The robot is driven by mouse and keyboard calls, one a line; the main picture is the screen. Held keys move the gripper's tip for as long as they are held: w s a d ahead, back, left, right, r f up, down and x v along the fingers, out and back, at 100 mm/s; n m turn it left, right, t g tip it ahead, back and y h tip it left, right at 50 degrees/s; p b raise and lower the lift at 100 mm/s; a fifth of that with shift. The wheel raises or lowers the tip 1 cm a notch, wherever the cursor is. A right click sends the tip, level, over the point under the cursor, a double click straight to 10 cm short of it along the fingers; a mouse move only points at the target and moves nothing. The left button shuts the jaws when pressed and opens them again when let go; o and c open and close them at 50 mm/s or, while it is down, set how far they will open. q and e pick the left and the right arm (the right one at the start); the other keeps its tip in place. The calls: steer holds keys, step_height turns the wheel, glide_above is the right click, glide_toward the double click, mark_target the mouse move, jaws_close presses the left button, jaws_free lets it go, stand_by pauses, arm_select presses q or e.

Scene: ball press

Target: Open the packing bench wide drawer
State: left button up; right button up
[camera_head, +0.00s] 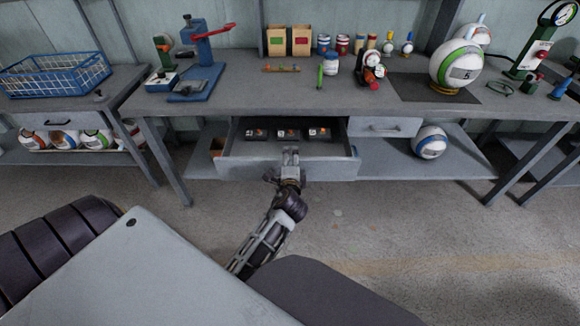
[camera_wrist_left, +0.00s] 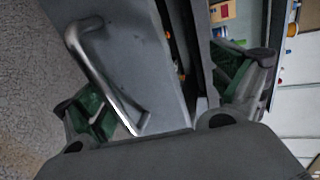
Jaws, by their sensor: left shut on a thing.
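The wide drawer (camera_head: 235,165) of the packing bench (camera_head: 250,98) is pulled out, and several dark items with labels show inside it. My left gripper (camera_head: 290,156) is at the middle of the drawer's front. In the left wrist view, the metal bar handle (camera_wrist_left: 100,75) and the drawer's front panel (camera_wrist_left: 125,45) lie between the two green-padded fingers of my left gripper (camera_wrist_left: 165,95). One finger is on the handle side, the other past the panel's top edge. The gripper is shut on the drawer front; the exact contact is partly hidden. My right gripper is out of view.
A smaller drawer (camera_head: 385,127) to the right is shut. A ball (camera_head: 429,142) lies on the lower shelf (camera_head: 400,165). The bench top holds a blue press (camera_head: 200,70), paint cans and a larger ball (camera_head: 456,65). The floor (camera_head: 380,220) in front is clear.

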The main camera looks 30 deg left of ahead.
arm_select(q)
steer(key=shift+r, duration=0.9)
steer(key=shift+c, duration=0.2)
steer(key=shift+s+d, duration=0.15)
steer(key=shift+s, duration=0.15)
steer(key=shift+c, duration=0.5)
steer(key=shift+o, duration=0.8)
steer(key=shift+p+v, duration=0.4)
steer(key=shift+v, duration=0.65)
steer(key=shift+f+v, duration=0.25)
steer(key=shift+v, duration=0.95)
steer(key=shift+c, duration=0.6)
steer(key=shift+s+d+r+p, duration=0.1)
steer(key=shift+s+d+p, duration=0.2)
steer(key=shift+s, duration=0.1)
steer(key=shift+c, duration=0.6)
steer(key=shift+s+d+r, duration=0.15)
steer(key=shift+s+d, duration=0.2)
steer(key=shift+s, duration=0.3)
steer(key=c, duration=0.8)
steer(key=shift+o, duration=0.2)
steer(key=s+d, duration=0.4)
steer(key=s, duration=0.3)
steer(key=shift+s+d+r+p, duration=0.2)
steer(key=shift+d+r+p, duration=0.1)
